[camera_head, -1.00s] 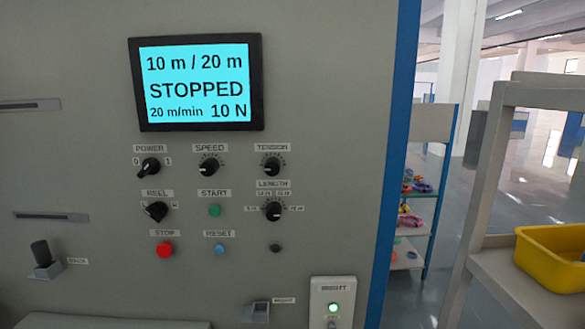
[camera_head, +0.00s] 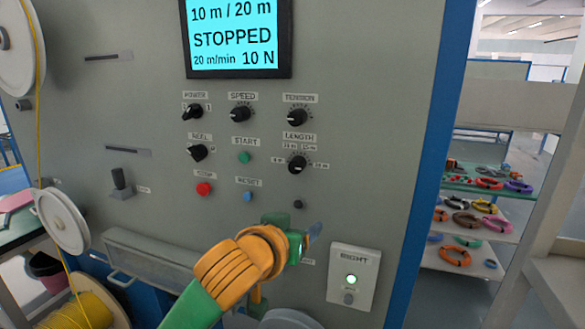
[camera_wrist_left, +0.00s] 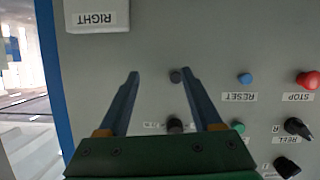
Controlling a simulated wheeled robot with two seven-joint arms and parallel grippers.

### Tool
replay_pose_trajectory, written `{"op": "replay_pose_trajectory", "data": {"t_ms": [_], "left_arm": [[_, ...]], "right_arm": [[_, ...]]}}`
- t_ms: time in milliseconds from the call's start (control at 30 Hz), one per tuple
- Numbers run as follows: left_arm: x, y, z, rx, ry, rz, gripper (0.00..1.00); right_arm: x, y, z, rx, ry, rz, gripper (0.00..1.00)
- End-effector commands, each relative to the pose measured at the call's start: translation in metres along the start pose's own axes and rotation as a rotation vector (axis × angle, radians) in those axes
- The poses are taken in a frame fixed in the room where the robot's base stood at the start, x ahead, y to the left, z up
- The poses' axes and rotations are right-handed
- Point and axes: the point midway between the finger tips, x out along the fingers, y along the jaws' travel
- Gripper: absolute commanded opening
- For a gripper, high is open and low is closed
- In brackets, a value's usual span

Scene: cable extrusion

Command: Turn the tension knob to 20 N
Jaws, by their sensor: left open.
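The black tension knob (camera_head: 297,117) is on the grey panel under its TENSION label, in the head view. The display (camera_head: 236,38) reads 10 m / 20 m, STOPPED, 20 m/min and 10 N. My left gripper (camera_head: 316,232) is below the knob, lower than the length knob (camera_head: 298,164), near a small black button (camera_head: 298,204). In the left wrist view, which is upside down, the two fingers (camera_wrist_left: 161,74) are apart with nothing held between them. The tension knob does not show there; my gripper body covers that area. My right gripper is not in view.
Nearby are the speed knob (camera_head: 240,114), power knob (camera_head: 192,111), reel knob (camera_head: 197,152), green start button (camera_head: 244,157), red stop button (camera_head: 204,189) and blue reset button (camera_head: 248,196). A white RIGHT box (camera_head: 352,278) sits at lower right. Shelves with cable coils (camera_head: 455,257) stand right.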

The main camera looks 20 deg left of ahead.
Motion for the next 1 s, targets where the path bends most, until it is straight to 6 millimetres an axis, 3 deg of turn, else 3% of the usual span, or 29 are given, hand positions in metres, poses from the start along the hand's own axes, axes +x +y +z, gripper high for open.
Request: {"op": "replay_pose_trajectory", "data": {"t_ms": [33,100,200,300,400,700,1000], "left_arm": [[-0.012,0.0,-0.034,-0.011,0.07,-0.011,0.66],[-0.032,-0.001,-0.077,-0.04,0.161,-0.025,0.66],[-0.064,-0.003,-0.127,-0.083,0.273,-0.042,0.66],[-0.085,-0.004,-0.153,-0.114,0.338,-0.05,0.66],[-0.085,-0.005,-0.167,-0.127,0.355,-0.054,0.66],[-0.034,-0.009,-0.186,-0.126,0.354,-0.054,0.66],[-0.025,-0.009,-0.185,-0.125,0.357,-0.051,0.66]], "right_arm": [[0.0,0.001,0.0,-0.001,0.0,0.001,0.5],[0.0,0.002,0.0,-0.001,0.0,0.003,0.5],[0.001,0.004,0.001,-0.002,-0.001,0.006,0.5],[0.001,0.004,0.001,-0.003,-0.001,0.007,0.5],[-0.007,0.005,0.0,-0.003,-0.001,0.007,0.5],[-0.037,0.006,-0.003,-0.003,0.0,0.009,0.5],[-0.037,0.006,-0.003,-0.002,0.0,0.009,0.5]]}}
